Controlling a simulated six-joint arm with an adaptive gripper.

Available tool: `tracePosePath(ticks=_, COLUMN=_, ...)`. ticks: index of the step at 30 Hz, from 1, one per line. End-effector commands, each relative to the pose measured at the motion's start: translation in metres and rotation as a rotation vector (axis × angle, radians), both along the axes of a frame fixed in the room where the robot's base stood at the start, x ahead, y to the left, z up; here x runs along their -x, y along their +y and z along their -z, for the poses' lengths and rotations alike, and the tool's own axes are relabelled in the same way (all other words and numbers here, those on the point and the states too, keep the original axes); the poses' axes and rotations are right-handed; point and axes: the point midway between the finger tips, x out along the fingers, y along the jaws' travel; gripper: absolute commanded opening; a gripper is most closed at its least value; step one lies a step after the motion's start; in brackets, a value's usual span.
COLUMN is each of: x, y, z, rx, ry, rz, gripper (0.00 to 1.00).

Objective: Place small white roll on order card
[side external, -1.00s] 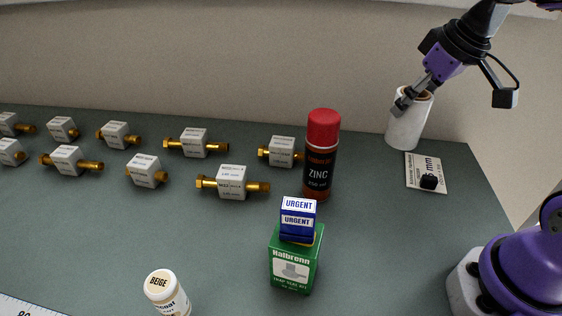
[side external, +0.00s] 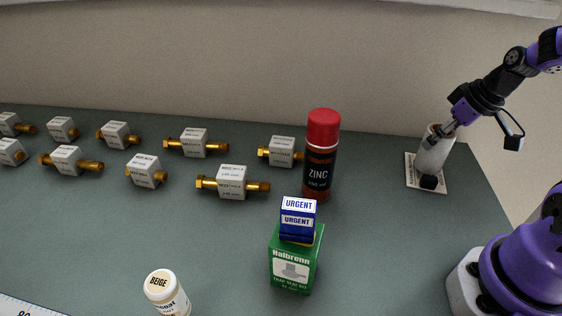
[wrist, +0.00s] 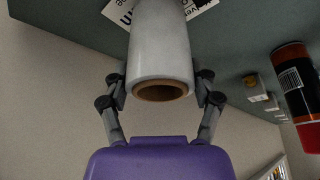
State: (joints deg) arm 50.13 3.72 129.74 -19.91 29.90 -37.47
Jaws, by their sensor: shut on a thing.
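The small white roll (side external: 432,157) stands upright at the right end of the bench, over the white order card (side external: 411,172).
A red-capped zinc can (side external: 321,160) stands left of the card. A blue urgent box (side external: 298,220) sits on a green box (side external: 296,262) in front. Several brass fittings with white labels (side external: 195,143) lie left. A beige-labelled jar (side external: 167,291) is at the front.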

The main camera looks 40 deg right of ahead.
Motion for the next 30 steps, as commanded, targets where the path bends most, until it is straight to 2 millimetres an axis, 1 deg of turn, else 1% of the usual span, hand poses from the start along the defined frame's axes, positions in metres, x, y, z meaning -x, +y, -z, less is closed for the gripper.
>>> tracePosePath(ticks=1, x=0.0001, y=0.0005, z=0.0060, rx=-0.002, ry=0.002, rz=-0.001, gripper=0.22)
tracePosePath(ticks=3, x=0.0002, y=0.0004, z=0.0101, rx=-0.001, ry=0.001, rz=-0.001, gripper=0.22)
tracePosePath(ticks=10, x=-0.0001, y=0.0001, z=0.0100, rx=0.001, ry=0.000, rz=-0.001, gripper=0.22)
tracePosePath(ticks=14, x=-0.0002, y=0.0001, z=0.0135, rx=0.001, ry=0.000, rz=-0.001, gripper=0.22)
tracePosePath(ticks=15, x=-0.0002, y=0.0001, z=0.0131, rx=0.002, ry=0.000, rz=0.000, gripper=0.90)
tracePosePath(ticks=16, x=-0.0002, y=0.0001, z=0.0129, rx=0.002, ry=0.000, rz=0.000, gripper=0.99)
tracePosePath(ticks=30, x=-0.0002, y=0.0001, z=0.0105, rx=0.002, ry=-0.001, rz=0.000, gripper=0.99)
